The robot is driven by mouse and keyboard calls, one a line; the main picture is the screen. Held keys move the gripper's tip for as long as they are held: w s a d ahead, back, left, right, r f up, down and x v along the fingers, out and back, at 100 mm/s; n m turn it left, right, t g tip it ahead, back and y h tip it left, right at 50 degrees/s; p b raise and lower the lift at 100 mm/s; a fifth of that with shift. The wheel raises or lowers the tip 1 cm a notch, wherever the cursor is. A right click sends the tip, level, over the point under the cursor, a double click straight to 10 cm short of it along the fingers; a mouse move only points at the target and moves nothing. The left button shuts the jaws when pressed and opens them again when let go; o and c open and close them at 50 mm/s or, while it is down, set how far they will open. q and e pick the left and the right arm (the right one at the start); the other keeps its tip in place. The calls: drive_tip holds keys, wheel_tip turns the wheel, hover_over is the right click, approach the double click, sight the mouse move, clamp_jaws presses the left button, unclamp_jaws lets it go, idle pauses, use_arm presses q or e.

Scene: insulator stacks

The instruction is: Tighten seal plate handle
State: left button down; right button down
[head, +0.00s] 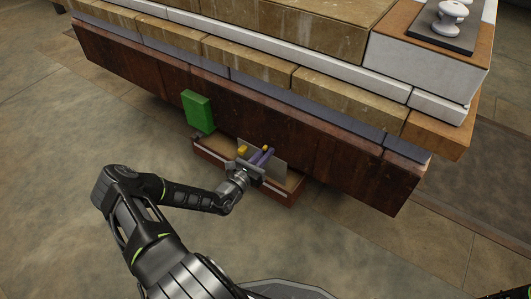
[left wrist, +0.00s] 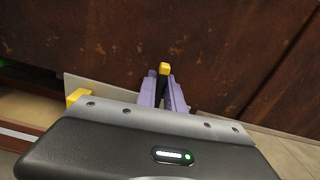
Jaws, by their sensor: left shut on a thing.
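The seal plate (head: 277,163) is a thin pale grey plate standing upright in front of the rusty beam. It also shows in the left wrist view (left wrist: 84,86), partly hidden by my gripper body. Its handle (left wrist: 164,72) is dark with a yellow end and stands between the purple fingers. My left gripper (head: 263,155) reaches the plate from the front, its purple fingers shut on the handle, as the left wrist view shows (left wrist: 163,92). A second yellow piece (left wrist: 78,97) sits left of the fingers. My right gripper is not in view.
A low red-brown tray (head: 292,198) lies on the floor below the plate. A green block (head: 198,111) is at its left. The long rusty beam (head: 330,155) with stacked blocks above closes off the far side. The floor (head: 350,250) in front is clear.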

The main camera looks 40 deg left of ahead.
use_arm(q)
drive_tip(key=shift+d+r+m+p, duration=0.2)
drive_tip(key=shift+m+p, duration=0.8)
drive_tip(key=shift+p, duration=0.5)
drive_tip(key=m+p, duration=0.4)
drive_tip(key=shift+p, duration=0.35)
drive_tip(key=m+p, duration=0.2)
drive_tip(key=shift+d+f+m, duration=0.1)
drive_tip(key=shift+d+m, duration=0.05)
drive_tip(key=shift+m, duration=0.25)
drive_tip(key=m+p, duration=0.1)
drive_tip(key=m, duration=0.1)
drive_tip(key=m+p, duration=0.2)
drive_tip(key=shift+d+f+m, duration=0.1)
drive_tip(key=shift+f+m, duration=0.1)
drive_tip(key=shift+m, duration=0.1)
drive_tip(key=m+p, duration=0.1)
drive_tip(key=m, duration=0.2)
drive_tip(key=shift+f, duration=0.15)
drive_tip(key=shift+f+m+p, duration=0.15)
drive_tip(key=shift+m+p, duration=0.5)
drive_tip(key=shift+m, duration=0.65)
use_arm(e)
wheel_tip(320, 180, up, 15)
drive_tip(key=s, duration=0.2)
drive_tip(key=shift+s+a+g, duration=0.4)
use_arm(q)
drive_tip(key=c, duration=1.5)
unclamp_jaws()
